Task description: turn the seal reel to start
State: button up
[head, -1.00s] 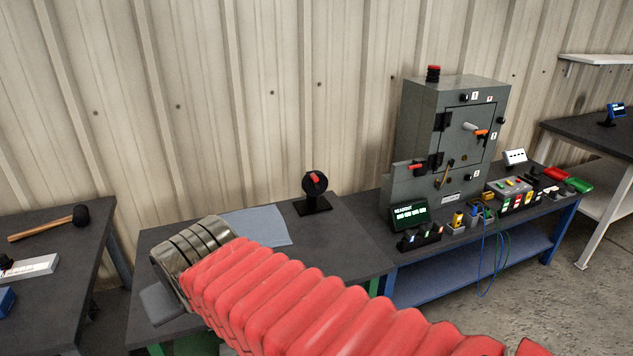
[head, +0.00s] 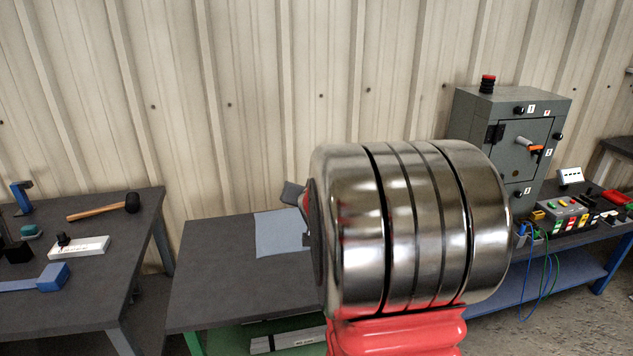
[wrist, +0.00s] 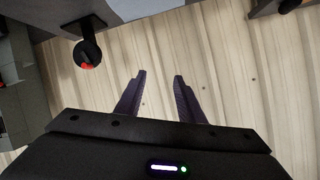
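The seal reel (wrist: 88,52), a black disc with a small red part on it, shows in the wrist view at the upper left, on a dark stand at the bench edge. In the head view it is hidden behind the metal cuff of my arm. My gripper (wrist: 159,77) is open in the wrist view, with its two dark fingers apart and only the wall panelling between them. The reel is to the left of the fingers and not touching them. In the head view my gripper is mostly hidden behind the cuff.
A blue-grey cloth (head: 282,233) lies on the middle bench (head: 215,262). A grey enclosure (head: 520,140) stands on the right bench with small coloured parts before it. A mallet (head: 105,208) and a white block (head: 80,246) lie on the left bench. The corrugated wall is close behind.

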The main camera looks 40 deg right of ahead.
jog(key=s+d+f+m+t, duration=0.1)
jog(key=s+d+f+m, duration=0.1)
jog(key=d+f, duration=0.2)
jog(key=s+d+f+m+t+h, duration=0.1)
jog(key=s+d+f+m, duration=0.1)
jog(key=d, duration=0.9)
jog(key=s+d+f+m+t+h, duration=0.1)
jog(key=s+d+f+t, duration=0.1)
jog(key=s+d+f, duration=0.2)
jog(key=d+f, duration=0.2)
jog(key=d, duration=0.2)
jog(key=shift+m, duration=0.4)
jog(key=shift+d, duration=0.1)
jog(key=shift+x, duration=6.8)
jog(key=shift+r, duration=0.15)
